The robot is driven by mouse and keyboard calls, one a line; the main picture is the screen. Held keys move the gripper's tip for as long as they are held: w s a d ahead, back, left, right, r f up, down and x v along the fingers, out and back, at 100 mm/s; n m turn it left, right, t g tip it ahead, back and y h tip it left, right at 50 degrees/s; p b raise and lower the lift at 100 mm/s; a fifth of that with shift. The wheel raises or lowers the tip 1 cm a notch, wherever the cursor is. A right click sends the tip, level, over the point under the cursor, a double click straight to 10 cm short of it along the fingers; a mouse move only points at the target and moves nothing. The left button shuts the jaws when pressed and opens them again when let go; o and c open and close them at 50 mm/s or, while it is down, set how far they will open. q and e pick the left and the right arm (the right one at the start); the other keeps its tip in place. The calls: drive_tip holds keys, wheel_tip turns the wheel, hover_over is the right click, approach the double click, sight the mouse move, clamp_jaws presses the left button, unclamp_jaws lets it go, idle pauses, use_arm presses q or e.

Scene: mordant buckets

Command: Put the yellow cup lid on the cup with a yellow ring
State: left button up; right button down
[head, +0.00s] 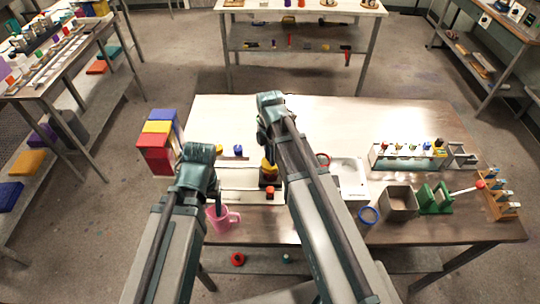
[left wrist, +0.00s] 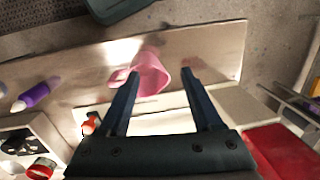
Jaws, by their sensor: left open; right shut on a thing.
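My right gripper (head: 268,158) is shut on a small yellow piece (head: 269,169), which looks like the yellow lid. The piece is low over a dark stand (head: 268,182) near the middle of the table; I cannot tell whether it touches what is beneath. A cup with a yellow ring is not clearly seen; the right gripper and arm cover part of that area. My left gripper (head: 206,198) is open and empty, above a pink mug (head: 223,221). In the left wrist view the mug (left wrist: 151,74) shows between and beyond its spread fingers (left wrist: 160,75).
Small yellow (head: 219,149), blue (head: 238,150) and red (head: 270,190) pieces sit around the stand. Red, yellow and blue boxes (head: 156,150) stand at the left edge. A brown open box (head: 399,199), green stand (head: 435,198) and bottle rack (head: 405,158) are at right. The table's back is clear.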

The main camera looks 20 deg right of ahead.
use_arm(q)
drive_tip(key=shift+f+b, duration=0.4)
drive_tip(key=shift+f, duration=0.05)
use_arm(e)
drive_tip(key=shift+f, duration=0.5)
drive_tip(key=c, duration=0.6)
unclamp_jaws()
use_arm(q)
drive_tip(key=shift+r, duration=0.15)
use_arm(e)
drive_tip(key=shift+o, duration=0.2)
drive_tip(key=shift+r, duration=0.15)
use_arm(q)
wheel_tip(320, 180, up, 14)
drive_tip(key=p, duration=1.4)
drive_tip(key=shift+f, duration=0.2)
use_arm(e)
wheel_tip(320, 180, up, 14)
drive_tip(key=shift+f, duration=0.2)
